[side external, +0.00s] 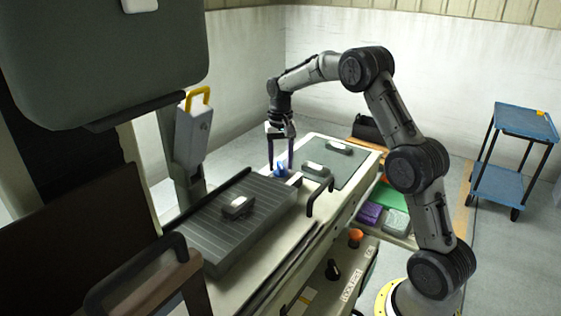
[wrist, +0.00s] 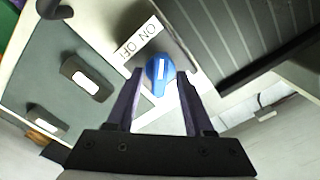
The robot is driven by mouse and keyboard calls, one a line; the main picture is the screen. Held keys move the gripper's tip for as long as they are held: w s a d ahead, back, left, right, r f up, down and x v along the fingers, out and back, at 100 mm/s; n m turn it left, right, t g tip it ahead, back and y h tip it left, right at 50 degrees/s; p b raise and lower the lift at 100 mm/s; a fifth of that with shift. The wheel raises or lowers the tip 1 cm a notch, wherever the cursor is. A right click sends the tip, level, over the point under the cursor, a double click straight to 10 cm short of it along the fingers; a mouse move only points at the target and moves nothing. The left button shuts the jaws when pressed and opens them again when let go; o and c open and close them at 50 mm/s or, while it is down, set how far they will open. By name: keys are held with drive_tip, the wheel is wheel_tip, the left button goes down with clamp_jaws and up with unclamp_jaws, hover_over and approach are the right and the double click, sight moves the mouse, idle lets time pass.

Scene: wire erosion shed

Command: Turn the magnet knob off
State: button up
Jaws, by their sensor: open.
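The magnet knob (wrist: 159,80) is blue with a white pointer line. It sits on a plate beside a white label (wrist: 141,38) reading ON and OFF. In the side external view the knob (side external: 280,170) is at the far end of the ribbed dark magnet plate (side external: 232,250). My gripper (wrist: 160,76) is open, its two purple fingers on either side of the knob as the wrist view shows it. In the side external view my gripper (side external: 280,172) points down over the knob. I cannot tell whether the fingers touch it.
A dark block with a light top (side external: 238,206) lies on the ribbed plate. A green-grey mat (side external: 345,172) holds two similar pieces, one of them here (side external: 338,147). A black bar handle (side external: 318,196) stands at the bench front. A blue cart (side external: 525,122) is far right.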

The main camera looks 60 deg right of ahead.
clamp_jaws()
drive_tip(key=shift+n, duration=0.3)
drive_tip(key=n, duration=0.3)
drive_tip(key=shift+r+n, duration=0.1)
drive_tip(key=shift+n, duration=0.2)
drive_tip(key=n, duration=0.4)
drive_tip(key=shift+n, duration=0.3)
drive_tip(key=n, duration=0.9)
idle(0.5)
